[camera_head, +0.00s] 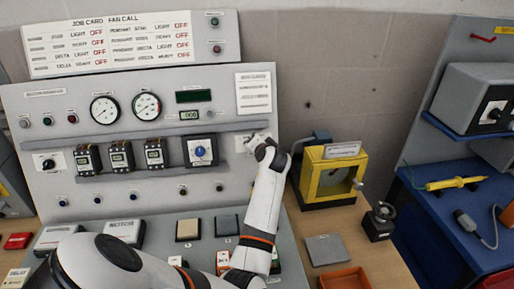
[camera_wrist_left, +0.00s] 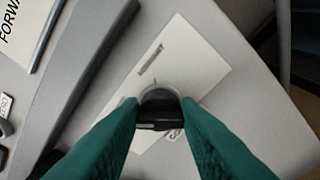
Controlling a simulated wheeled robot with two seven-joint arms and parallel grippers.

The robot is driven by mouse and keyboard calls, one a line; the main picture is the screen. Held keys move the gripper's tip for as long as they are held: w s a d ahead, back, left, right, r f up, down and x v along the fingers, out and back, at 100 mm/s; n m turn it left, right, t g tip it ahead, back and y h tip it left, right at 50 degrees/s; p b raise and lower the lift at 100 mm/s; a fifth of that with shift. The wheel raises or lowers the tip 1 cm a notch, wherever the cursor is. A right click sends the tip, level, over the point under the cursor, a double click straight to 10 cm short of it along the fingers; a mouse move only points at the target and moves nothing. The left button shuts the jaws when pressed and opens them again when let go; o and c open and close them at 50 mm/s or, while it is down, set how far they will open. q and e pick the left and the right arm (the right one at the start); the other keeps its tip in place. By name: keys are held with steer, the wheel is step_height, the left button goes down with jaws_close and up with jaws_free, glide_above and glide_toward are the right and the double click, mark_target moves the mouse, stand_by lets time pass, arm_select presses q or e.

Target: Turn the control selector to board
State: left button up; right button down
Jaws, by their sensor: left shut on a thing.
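The control selector shows in the left wrist view as a black knob (camera_wrist_left: 158,112) with a grey collar on a white label plate (camera_wrist_left: 195,65). The plate's lettering is too small to read, and part of it is covered. My left gripper (camera_wrist_left: 160,118) has its green fingers shut on the knob, one on each side. In the head view my left gripper (camera_head: 262,141) is at the right part of the grey panel (camera_head: 240,190) and hides the selector. Which position the knob points to cannot be told. My right gripper is not in view.
A blue-faced selector (camera_head: 200,152) and several breakers sit left of my gripper. A grey ledge (camera_wrist_left: 85,70) runs beside the knob. A yellow device (camera_head: 325,178) stands on the bench to the right, with an orange tray (camera_head: 345,279) in front.

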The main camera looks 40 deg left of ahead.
arm_select(q)
steer(key=shift+f, duration=0.1)
stand_by(0.3)
steer(key=o, duration=1)
steer(key=shift+c, duration=0.2)
